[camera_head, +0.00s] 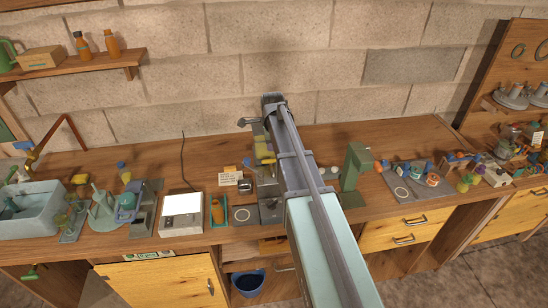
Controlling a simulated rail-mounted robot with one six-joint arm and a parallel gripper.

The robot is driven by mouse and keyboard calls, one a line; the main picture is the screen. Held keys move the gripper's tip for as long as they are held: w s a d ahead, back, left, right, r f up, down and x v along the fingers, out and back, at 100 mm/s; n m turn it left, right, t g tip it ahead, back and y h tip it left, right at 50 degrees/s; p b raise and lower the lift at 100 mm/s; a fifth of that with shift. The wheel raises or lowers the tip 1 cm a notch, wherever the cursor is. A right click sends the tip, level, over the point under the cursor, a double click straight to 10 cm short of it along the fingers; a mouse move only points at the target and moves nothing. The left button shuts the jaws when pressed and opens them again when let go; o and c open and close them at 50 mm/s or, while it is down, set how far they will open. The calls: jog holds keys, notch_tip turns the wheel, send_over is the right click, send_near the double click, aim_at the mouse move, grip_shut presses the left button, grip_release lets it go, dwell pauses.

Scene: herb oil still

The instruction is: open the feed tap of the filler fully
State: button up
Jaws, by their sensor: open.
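My arm reaches from the lower right to the back of the bench, near the wall. At its far end a small dark grey part, which I take as my gripper (245,122), points left; its jaws look open and nothing shows between them. Just below it, left of the arm, stands what looks like the filler (264,152), with yellow parts and a grey base (271,211). My arm hides much of it. I cannot make out the feed tap or how far it is turned, nor whether my gripper touches it.
Left of the filler are a small card (231,178), a teal tray (217,211) with an orange bottle and a white-topped scale (181,226). Right of my arm stands a green press (354,172). A stone wall (230,60) closes the back.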

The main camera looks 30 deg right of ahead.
aim_at(270, 160)
jog(key=f+b, duration=0.3)
jog(key=w+f+b, duration=0.1)
jog(key=f+b, duration=0.2)
jog(key=f, duration=0.1)
jog(key=w+f+b, duration=0.1)
jog(key=f+b, duration=0.2)
jog(key=shift+d+f+b, duration=0.15)
jog(key=shift+d+b, duration=0.05)
jog(key=shift+b, duration=0.1)
jog(key=shift+s, duration=0.1)
grip_shut()
